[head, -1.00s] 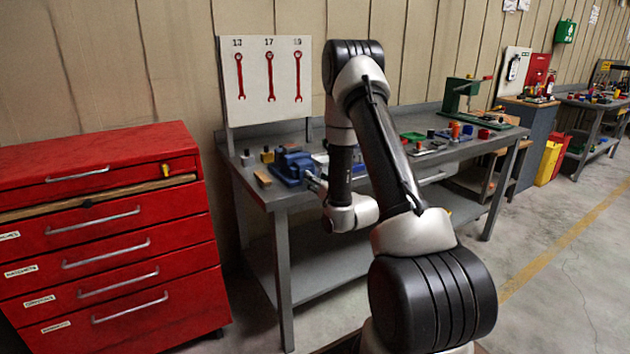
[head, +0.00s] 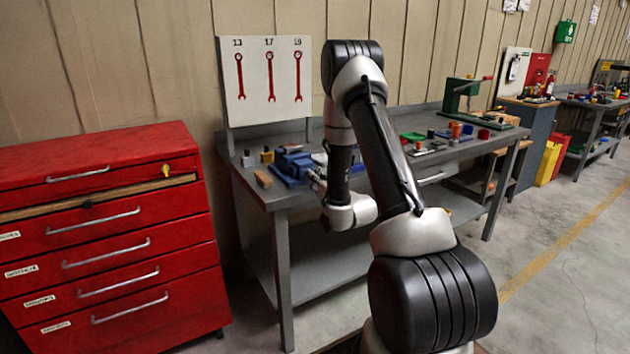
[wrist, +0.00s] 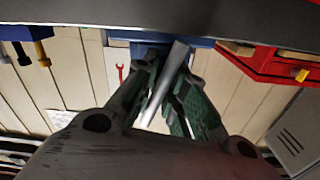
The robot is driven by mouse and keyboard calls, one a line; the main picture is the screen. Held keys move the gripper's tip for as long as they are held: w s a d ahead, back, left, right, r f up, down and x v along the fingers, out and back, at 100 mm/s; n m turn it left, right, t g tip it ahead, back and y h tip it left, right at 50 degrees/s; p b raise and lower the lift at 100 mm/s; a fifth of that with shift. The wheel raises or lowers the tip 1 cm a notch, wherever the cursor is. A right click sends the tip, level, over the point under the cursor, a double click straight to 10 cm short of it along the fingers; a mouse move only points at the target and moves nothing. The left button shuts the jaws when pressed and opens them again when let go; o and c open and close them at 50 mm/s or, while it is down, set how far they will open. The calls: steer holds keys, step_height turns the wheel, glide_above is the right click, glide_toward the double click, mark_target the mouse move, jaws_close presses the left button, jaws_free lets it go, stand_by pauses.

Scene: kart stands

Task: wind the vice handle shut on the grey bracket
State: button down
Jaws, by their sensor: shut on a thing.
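The blue vice (head: 293,166) sits on the grey workbench near its left front edge. It also shows at the top of the wrist view (wrist: 122,37). The vice handle, a plain grey bar (wrist: 163,88), runs slanted between my fingers in the wrist view. My gripper (wrist: 167,70) is shut on this bar, with a green-padded finger on each side. In the head view my gripper (head: 317,183) is at the right front of the vice, partly hidden by my wrist. I cannot make out the grey bracket; the vice jaws are too small to read.
A wooden block (head: 263,179) and small yellow-topped pieces (head: 267,156) lie left of the vice. A red drawer cabinet (head: 108,235) stands left of the bench (head: 281,200). A spanner board (head: 266,82) rises behind. The floor in front of the bench is open.

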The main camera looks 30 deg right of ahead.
steer(key=shift+f, duration=0.1)
steer(key=n, duration=0.4)
steer(key=shift+n, duration=0.4)
steer(key=shift+s+f+n, duration=0.1)
steer(key=shift+n, duration=1.8)
steer(key=c, duration=1.4)
jaws_free()
steer(key=s, duration=0.7)
steer(key=shift+s+d, duration=0.15)
steer(key=shift+s, duration=0.05)
